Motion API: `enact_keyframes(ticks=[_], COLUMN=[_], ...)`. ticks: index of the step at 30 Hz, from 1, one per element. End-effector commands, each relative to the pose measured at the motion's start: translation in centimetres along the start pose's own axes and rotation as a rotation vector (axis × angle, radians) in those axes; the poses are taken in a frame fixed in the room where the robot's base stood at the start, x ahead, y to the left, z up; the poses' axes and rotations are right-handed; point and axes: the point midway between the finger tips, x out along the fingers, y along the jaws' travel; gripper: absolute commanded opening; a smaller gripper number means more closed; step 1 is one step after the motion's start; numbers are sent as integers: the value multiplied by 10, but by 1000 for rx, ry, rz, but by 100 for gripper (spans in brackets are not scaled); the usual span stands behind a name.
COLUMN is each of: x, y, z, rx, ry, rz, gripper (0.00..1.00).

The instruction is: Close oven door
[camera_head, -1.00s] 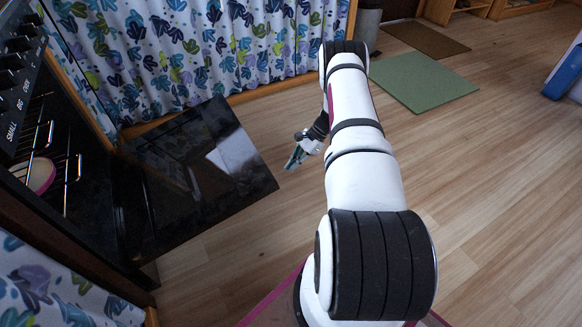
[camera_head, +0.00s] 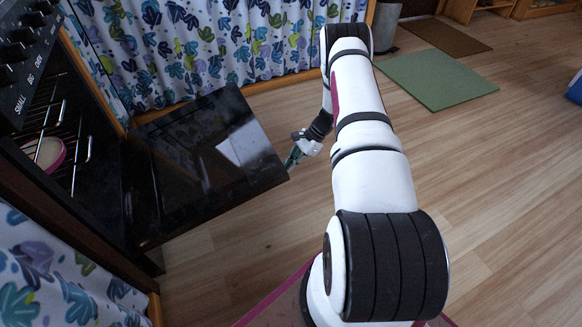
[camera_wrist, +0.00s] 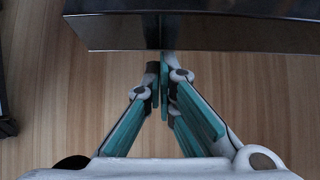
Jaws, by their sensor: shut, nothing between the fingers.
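The oven door (camera_head: 205,165) is a glossy black panel, swung down open from the oven (camera_head: 62,130) at the left. In the wrist view the door (camera_wrist: 200,33) spans the top of the picture, its edge facing the fingers. My gripper (camera_head: 290,163) is by the door's outer right corner in the head view. In the wrist view my gripper (camera_wrist: 163,75) has its teal fingers shut and empty, with the tips at or just under the door's edge. I cannot tell whether they touch it.
Wire racks and a round pink-rimmed dish (camera_head: 45,153) are inside the oven. Leaf-patterned curtains (camera_head: 215,45) hang behind and beside it. A green mat (camera_head: 437,78) and a brown mat (camera_head: 445,35) lie on the wooden floor. The floor to the right is clear.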

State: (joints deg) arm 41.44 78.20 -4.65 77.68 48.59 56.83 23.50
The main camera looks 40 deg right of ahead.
Motion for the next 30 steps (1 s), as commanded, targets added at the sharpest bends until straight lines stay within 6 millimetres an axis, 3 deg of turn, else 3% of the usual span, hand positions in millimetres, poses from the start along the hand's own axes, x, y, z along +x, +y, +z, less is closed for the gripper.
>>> enact_keyframes(ticks=[8,14,20,30], x=[-1,-10,-32,-73], y=[0,0,-1,0], z=[2,13,40,108], rx=[0,-1,-2,-4], ry=[2,23,76,211], rz=[0,1,1,1], gripper=[0,0,0,0])
